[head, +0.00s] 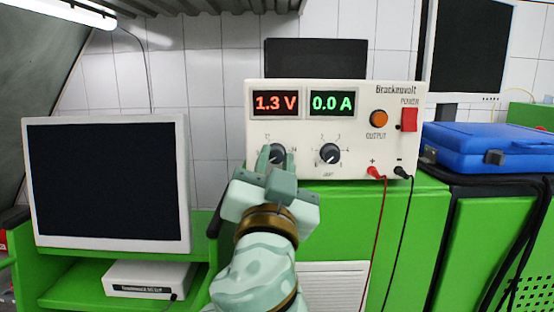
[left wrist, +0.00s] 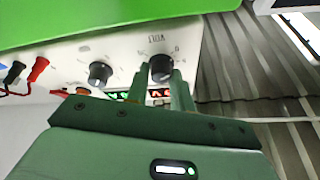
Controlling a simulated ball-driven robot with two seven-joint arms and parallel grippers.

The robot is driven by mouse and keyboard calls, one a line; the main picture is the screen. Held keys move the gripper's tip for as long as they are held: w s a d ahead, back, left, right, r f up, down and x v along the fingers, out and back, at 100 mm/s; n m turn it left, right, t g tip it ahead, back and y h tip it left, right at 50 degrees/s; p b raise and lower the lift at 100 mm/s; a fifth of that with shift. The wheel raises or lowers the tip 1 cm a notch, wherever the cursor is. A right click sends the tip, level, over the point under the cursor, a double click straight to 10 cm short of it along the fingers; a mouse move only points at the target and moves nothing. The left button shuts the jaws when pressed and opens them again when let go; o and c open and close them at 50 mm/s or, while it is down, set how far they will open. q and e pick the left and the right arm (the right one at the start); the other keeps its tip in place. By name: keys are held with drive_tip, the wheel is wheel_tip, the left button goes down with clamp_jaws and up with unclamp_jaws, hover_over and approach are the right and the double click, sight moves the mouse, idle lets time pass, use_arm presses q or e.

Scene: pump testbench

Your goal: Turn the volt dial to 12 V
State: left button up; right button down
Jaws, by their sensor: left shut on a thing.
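The cream power supply (head: 350,165) stands on the green bench. Its red voltage display (head: 276,103) reads 1.3 V and its green current display (head: 332,103) reads 0.0 A. The black volt dial (head: 278,153) is on the lower left of the front panel and is partly hidden by my fingers. My left gripper (head: 270,160) is shut on the volt dial, one finger on each side. In the left wrist view the volt dial (left wrist: 161,68) sits between the fingertips. The amp dial (head: 330,153) is just to the right, untouched. My right gripper is not in view.
An orange output button (head: 379,118) and a red power switch (head: 409,119) are on the panel's right. Red (head: 381,230) and black (head: 397,230) leads hang from its terminals. A monitor (head: 105,180) stands left, and a blue case (head: 485,150) lies right.

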use_arm(q)
drive_tip(key=m+g+h+p, duration=0.1)
drive_tip(key=m+p, duration=0.3)
drive_tip(key=p, duration=0.1)
drive_tip(key=r+m+g+h+p, duration=0.1)
drive_tip(key=m+h+p, duration=0.1)
drive_tip(key=m+p, duration=0.3)
drive_tip(key=m+g+h+p, duration=0.1)
drive_tip(key=m+p, duration=0.4)
drive_tip(key=p, duration=0.1)
drive_tip(key=shift+a+r+g+h, duration=0.15)
drive_tip(key=shift+a+g+h, duration=0.2)
drive_tip(key=shift+g+h, duration=0.05)
drive_tip(key=shift+m+g+p, duration=0.3)
drive_tip(key=shift+m+p, duration=0.45)
drive_tip(key=shift+m, duration=0.35)
drive_tip(key=shift+m+g, duration=0.3)
drive_tip(key=shift+m, duration=0.2)
drive_tip(key=m, duration=0.2)
drive_tip(key=m+g, duration=0.1)
drive_tip(key=m, duration=0.1)
drive_tip(key=shift+m+g, duration=0.3)
drive_tip(key=shift+y, duration=0.4)
drive_tip(key=o, duration=0.7)
drive_tip(key=shift+o, duration=1.2)
drive_tip(key=shift+f, duration=0.2)
drive_tip(key=shift+w, duration=0.1)
